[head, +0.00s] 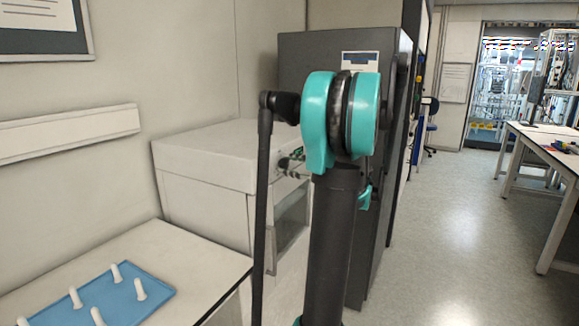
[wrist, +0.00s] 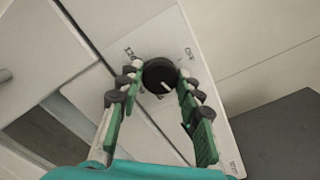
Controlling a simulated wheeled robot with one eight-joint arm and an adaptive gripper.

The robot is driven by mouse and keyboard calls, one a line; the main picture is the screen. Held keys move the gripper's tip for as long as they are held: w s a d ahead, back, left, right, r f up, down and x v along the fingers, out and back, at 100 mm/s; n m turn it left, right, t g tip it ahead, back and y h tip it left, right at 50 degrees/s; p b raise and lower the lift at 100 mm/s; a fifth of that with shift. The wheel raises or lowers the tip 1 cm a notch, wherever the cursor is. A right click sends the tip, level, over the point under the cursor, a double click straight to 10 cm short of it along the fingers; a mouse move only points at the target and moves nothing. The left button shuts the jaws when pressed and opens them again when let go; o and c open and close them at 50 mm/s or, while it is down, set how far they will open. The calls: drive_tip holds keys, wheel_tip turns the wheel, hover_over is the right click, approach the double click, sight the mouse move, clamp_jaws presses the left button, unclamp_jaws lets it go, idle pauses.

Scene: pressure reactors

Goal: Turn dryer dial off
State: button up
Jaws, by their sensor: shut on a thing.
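The dryer is a white box (head: 205,155) on the left in the head view, with a glass-fronted door. In the wrist view, its black round dial (wrist: 160,76) sits on a white panel (wrist: 150,35) and bears a short white pointer mark toward its lower right side. Small printed marks lie above the dial at left and right, too small to read surely. My gripper (wrist: 158,80) has its green-padded fingers on either side of the dial and is shut on it. In the head view, my gripper (head: 291,163) is partly hidden by my arm, and the dial cannot be made out.
A white table (head: 215,262) with a blue pegged tray (head: 150,305) stands at front left. A tall dark grey cabinet (head: 310,52) stands behind my arm. The floor (head: 440,230) at right is clear, with work tables (head: 530,140) beyond.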

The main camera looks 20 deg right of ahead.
drive_tip(key=n, duration=1.1)
drive_tip(key=shift+f, duration=0.1)
drive_tip(key=shift+n, duration=2.1)
drive_tip(key=o, duration=1.2)
drive_tip(key=shift+c, duration=0.2)
drive_tip(key=v, duration=1.2)
